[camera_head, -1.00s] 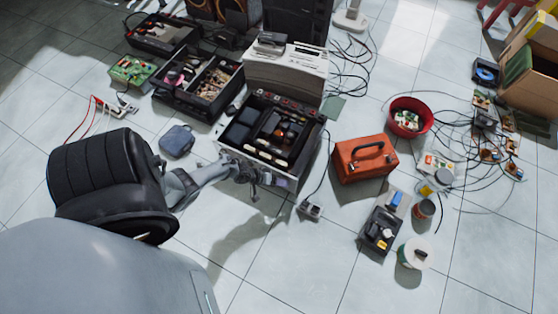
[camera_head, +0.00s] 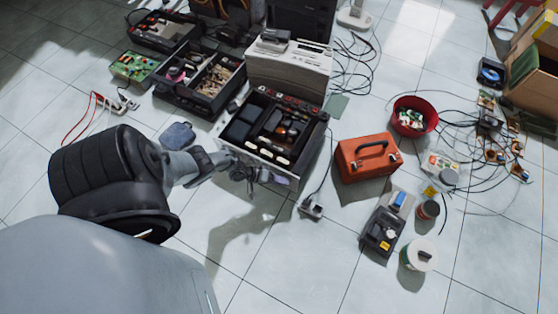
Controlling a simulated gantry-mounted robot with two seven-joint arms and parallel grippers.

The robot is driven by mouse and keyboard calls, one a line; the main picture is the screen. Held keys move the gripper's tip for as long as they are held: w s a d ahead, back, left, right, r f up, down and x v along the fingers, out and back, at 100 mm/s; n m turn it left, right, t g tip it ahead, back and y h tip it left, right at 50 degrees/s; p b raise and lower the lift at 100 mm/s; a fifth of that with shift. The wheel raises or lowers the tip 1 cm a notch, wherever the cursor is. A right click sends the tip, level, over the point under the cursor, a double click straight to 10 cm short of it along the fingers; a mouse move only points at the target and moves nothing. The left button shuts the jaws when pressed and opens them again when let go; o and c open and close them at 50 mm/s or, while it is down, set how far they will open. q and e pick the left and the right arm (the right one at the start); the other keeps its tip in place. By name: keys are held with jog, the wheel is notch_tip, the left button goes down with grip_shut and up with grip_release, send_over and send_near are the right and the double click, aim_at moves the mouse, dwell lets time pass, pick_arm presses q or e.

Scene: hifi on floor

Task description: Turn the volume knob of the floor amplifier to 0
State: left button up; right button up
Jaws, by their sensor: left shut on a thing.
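The floor amplifier (camera_head: 222,136) stands in the middle of the view as a low box, with dark and orange parts showing in its top. Its front panel (camera_head: 280,180) faces toward me and is partly covered by my gripper. My left arm comes in from the left. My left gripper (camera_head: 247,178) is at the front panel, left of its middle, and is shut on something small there. The volume knob cannot be made out; the fingers hide that spot. The knob's setting cannot be read. My right gripper is not in view.
A grey unit (camera_head: 290,68) stands behind the amplifier. An orange case (camera_head: 368,160), a dark device (camera_head: 382,232) and a white tub (camera_head: 418,254) stand to the right. A small blue-grey pouch (camera_head: 177,136) lies left. Loose cables lie at the right. Floor in front is clear.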

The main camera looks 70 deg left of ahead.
pick_arm(q)
jog(key=o, duration=1.1)
jog(key=shift+c, duration=0.2)
jog(key=p+v, duration=0.4)
jog(key=v, duration=0.6)
jog(key=shift+s+a+r+p, duration=0.15)
jog(key=shift+s+a+p, duration=0.05)
jog(key=shift+s+p, duration=0.15)
